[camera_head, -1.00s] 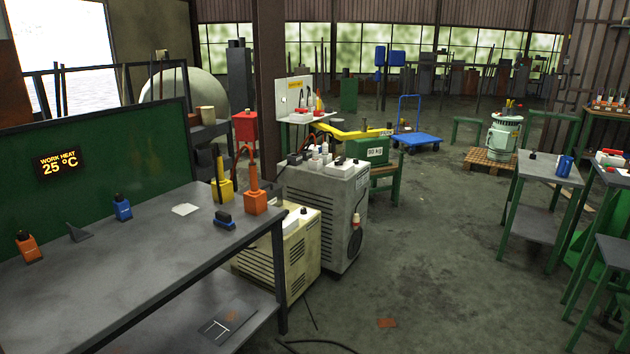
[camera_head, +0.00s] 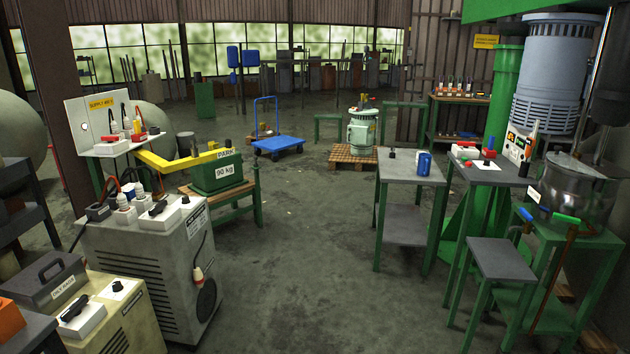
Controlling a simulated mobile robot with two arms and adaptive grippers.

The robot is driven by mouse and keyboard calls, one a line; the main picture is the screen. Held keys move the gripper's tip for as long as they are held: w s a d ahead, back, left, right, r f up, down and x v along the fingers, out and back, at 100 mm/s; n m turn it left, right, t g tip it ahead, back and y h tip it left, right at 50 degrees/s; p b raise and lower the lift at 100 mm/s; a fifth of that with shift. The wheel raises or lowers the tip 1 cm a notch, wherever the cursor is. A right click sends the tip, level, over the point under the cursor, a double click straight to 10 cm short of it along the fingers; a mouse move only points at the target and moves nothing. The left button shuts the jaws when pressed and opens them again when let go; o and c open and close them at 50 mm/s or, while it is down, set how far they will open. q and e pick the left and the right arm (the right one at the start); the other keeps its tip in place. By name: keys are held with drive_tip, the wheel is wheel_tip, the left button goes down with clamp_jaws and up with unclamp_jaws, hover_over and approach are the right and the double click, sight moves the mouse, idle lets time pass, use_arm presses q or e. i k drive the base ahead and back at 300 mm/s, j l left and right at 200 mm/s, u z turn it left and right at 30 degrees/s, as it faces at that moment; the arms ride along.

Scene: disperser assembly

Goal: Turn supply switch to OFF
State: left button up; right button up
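A white upright board with a yellow supply label (camera_head: 101,104) stands at the left, beside a dark column. A small round mark or knob (camera_head: 85,127) shows on the board's left part; it is too small to tell its setting. In front of the board, a shelf holds a white box (camera_head: 112,148) and several bottle-like plugs with red and yellow parts. I cannot tell which part is the supply switch. Neither of my grippers is in view.
A grey cabinet (camera_head: 158,265) and a cream cabinet (camera_head: 125,318) stand at the near left. A green 90 kg block (camera_head: 216,172) and a blue trolley (camera_head: 278,144) lie beyond. Grey-topped tables (camera_head: 408,167) and a green machine stand right. The middle floor (camera_head: 300,240) is clear.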

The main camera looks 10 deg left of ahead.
sight(110, 139)
drive_tip(key=i+u, duration=0.1)
drive_tip(key=i, duration=0.7)
drive_tip(key=i+l+u, duration=0.1)
drive_tip(key=i, duration=0.65)
drive_tip(key=i+l+u, duration=0.1)
drive_tip(key=i, duration=0.65)
drive_tip(key=i+u, duration=0.25)
drive_tip(key=i, duration=0.75)
drive_tip(key=i+u, duration=0.25)
drive_tip(key=i, duration=0.7)
